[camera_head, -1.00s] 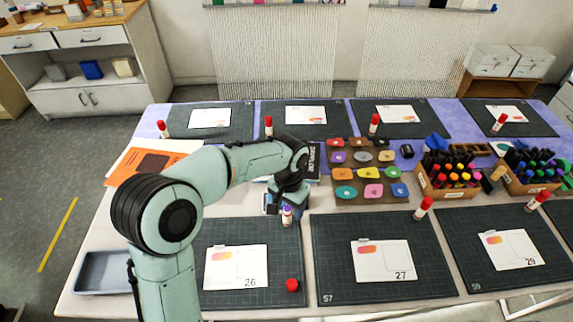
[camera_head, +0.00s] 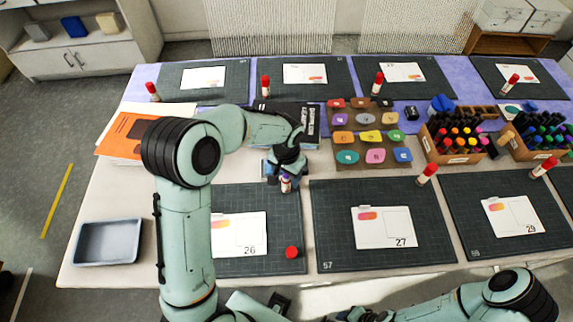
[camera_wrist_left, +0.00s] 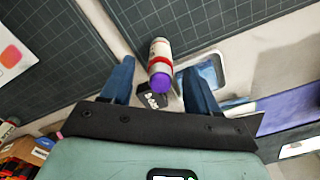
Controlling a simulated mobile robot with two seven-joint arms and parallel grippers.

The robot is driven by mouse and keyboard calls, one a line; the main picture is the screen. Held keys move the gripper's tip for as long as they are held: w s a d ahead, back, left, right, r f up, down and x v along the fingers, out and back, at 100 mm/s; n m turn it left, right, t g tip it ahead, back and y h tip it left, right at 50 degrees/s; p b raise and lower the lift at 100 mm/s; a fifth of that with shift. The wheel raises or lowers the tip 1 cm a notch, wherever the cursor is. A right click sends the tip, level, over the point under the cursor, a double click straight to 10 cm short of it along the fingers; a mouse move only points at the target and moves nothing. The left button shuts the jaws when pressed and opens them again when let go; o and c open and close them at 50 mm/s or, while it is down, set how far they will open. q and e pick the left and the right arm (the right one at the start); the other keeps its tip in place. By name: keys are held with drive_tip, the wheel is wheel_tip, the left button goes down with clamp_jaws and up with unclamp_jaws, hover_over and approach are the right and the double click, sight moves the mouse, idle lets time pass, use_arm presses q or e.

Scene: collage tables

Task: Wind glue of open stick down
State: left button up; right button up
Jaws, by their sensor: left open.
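The open glue stick (camera_head: 286,185) has a pale body, a red band and purple glue at its bare end. It stands by the back edge of mat 26 (camera_head: 240,200). In the left wrist view the stick (camera_wrist_left: 160,58) has its purple end towards my camera, ahead of and between the two blue fingers. My left gripper (camera_head: 281,170) is open around or just beside it; contact cannot be made out. A red cap (camera_head: 292,252) lies on mat 26. My right arm shows at the lower right, its hand end cut off by the bottom edge.
Other red-capped sticks, such as this one (camera_head: 427,173), stand by the other mats. A grey tray (camera_head: 107,243) is at the front left. A sorting board (camera_head: 345,153) and pen boxes (camera_head: 455,158) are to the right. Mat 57 (camera_head: 335,245) has free room.

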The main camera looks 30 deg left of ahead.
use_arm(q)
drive_tip(key=shift+f, duration=1.7)
clamp_jaws()
drive_tip(key=c, duration=0.9)
unclamp_jaws()
drive_tip(key=shift+c, duration=0.6)
